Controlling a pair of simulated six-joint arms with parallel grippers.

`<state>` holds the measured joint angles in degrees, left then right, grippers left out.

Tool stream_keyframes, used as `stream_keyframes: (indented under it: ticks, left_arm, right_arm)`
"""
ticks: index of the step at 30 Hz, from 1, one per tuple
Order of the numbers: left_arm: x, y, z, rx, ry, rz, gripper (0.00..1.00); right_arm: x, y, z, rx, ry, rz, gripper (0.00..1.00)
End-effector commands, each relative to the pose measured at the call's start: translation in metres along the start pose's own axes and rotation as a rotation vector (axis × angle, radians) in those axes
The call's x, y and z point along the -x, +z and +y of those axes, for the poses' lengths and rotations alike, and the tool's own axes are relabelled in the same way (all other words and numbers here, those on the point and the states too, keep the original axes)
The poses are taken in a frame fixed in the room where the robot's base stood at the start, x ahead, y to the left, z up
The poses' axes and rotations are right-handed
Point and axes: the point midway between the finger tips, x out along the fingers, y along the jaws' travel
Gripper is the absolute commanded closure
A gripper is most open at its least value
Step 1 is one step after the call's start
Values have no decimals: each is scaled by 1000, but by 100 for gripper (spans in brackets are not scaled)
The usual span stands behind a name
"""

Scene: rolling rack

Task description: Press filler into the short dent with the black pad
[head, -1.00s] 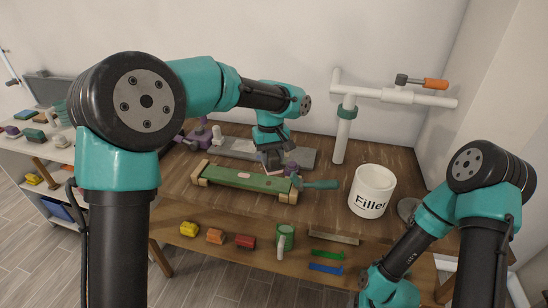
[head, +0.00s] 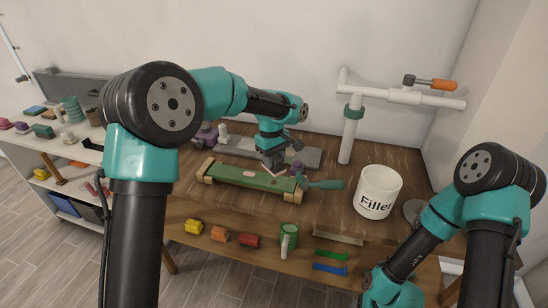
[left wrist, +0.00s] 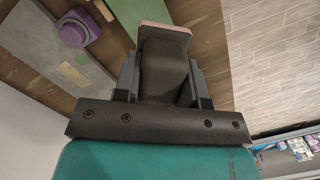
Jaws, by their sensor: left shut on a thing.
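My left gripper (head: 273,160) is at the right part of a long green panel (head: 225,176) held between wooden end blocks. It is shut on a dark pad (left wrist: 165,68), which fills the space between the fingers in the left wrist view. A pinkish layer (left wrist: 166,28) shows on the pad's far end. A small pale pink patch (head: 248,173) lies on the panel's top, left of the gripper. I cannot tell whether the pad touches the panel, and the surface under it is hidden. My right gripper is out of the picture; only its arm shows.
A white Filler tub (head: 378,190) stands right of the panel, and a teal-handled tool (head: 324,184) lies between. A grey slab (head: 297,156) lies behind the panel. A white pipe stand (head: 346,138) rises at the back. Coloured blocks (head: 220,234) line the front.

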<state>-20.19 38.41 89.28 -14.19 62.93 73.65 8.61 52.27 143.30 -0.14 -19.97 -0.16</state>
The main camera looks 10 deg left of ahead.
Motion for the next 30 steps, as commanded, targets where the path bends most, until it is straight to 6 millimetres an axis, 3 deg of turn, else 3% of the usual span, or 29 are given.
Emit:
stream_keyframes:
  ticks: [15,30]
  left_arm:
    - [-44,-5,0,1,-1,-1,81]
    - [-51,-6,0,0,-1,0,81]
  right_arm:
    - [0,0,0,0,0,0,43]
    - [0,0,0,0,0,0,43]
